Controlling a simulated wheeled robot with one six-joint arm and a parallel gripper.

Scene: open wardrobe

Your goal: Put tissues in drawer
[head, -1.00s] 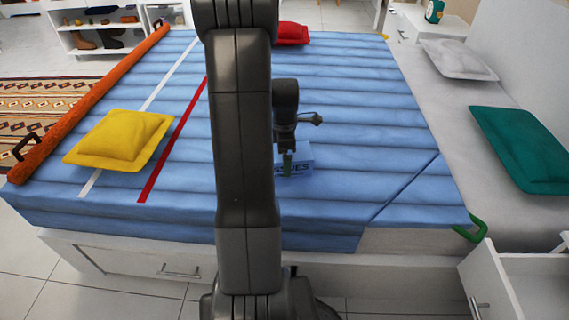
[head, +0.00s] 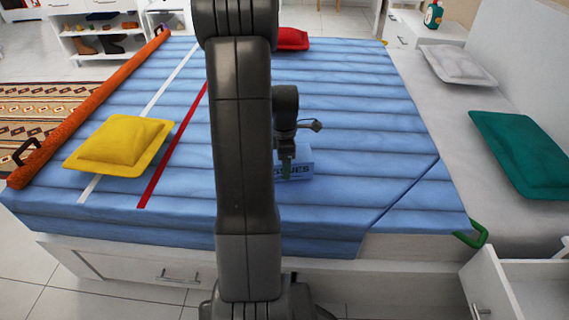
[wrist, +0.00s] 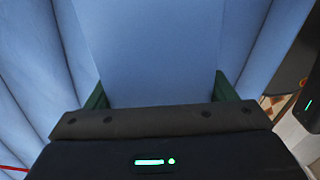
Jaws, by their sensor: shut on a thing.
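In the wrist view the box (wrist: 150,50) fills the space between the two green fingers of my gripper (wrist: 160,92). A white drawer (head: 520,290) stands open at the lower right, beside the bed's front corner. Only part of its inside shows.
The blue bed (head: 350,120) carries a yellow pillow (head: 120,143), a red pillow (head: 292,39) and an orange roll (head: 90,110) along its left edge. A green pillow (head: 522,152) and a white pillow (head: 458,65) lie at the right. A green hook (head: 472,237) sits at the bed's front right corner.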

